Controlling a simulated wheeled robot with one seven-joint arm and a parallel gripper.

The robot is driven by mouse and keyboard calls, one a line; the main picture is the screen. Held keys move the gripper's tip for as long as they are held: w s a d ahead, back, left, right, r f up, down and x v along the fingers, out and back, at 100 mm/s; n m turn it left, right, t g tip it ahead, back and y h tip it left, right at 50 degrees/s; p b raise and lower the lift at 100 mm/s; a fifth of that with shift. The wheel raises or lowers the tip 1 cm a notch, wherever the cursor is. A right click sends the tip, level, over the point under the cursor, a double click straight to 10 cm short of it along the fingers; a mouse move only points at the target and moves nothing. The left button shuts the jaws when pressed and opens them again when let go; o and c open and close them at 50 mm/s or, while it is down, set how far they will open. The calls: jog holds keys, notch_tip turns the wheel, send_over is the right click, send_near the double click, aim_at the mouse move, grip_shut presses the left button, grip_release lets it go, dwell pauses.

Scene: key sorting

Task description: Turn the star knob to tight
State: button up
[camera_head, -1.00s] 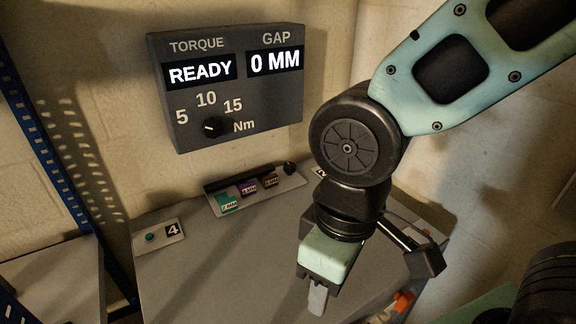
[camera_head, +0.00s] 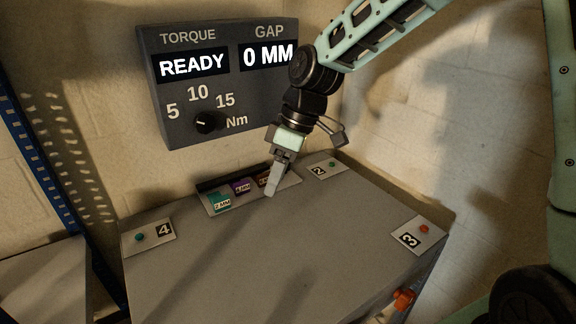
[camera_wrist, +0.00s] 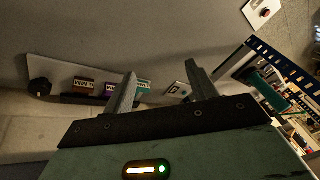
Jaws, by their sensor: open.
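A black knob (camera_wrist: 40,87) sits at one end of the pale plate with coloured tags, at the far left of the wrist view. It is too dark to make out its lobes or any tight mark. In the head view it is hidden behind my gripper (camera_head: 271,188), which hangs over the right part of that plate (camera_head: 208,207) at the back of the bench. In the wrist view my gripper (camera_wrist: 161,75) is open, with nothing between its fingers. The knob lies to the left of both fingers there, apart from them.
A wall panel (camera_head: 225,138) reads READY and 0 MM, with a black dial (camera_head: 206,122). Numbered plates 4 (camera_head: 150,237), 2 (camera_head: 325,168) and 3 (camera_head: 419,236) lie on the grey bench (camera_head: 270,260). An orange part (camera_head: 403,298) juts from its side. The bench middle is clear.

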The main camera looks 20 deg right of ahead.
jog(key=w+d+n+t+y+b, duration=0.1)
jog(key=w+d+t+y, duration=0.1)
jog(key=w+d, duration=0.75)
jog(key=w+d+t+y+b, duration=0.1)
jog(key=w+d+t+y, duration=0.1)
jog(key=w+d, duration=0.75)
jog(key=p+x, duration=0.1)
jog(key=x, duration=0.3)
jog(key=s+f+p+x, duration=0.1)
jog(key=x, duration=0.4)
jog(key=p+x, duration=0.1)
jog(key=x, duration=0.4)
jog(key=shift+s+d+f, duration=0.1)
jog(key=shift+d+f, duration=0.15)
jog(key=shift+f, duration=0.05)
jog(key=shift+c, duration=0.3)
jog(key=c, duration=0.9)
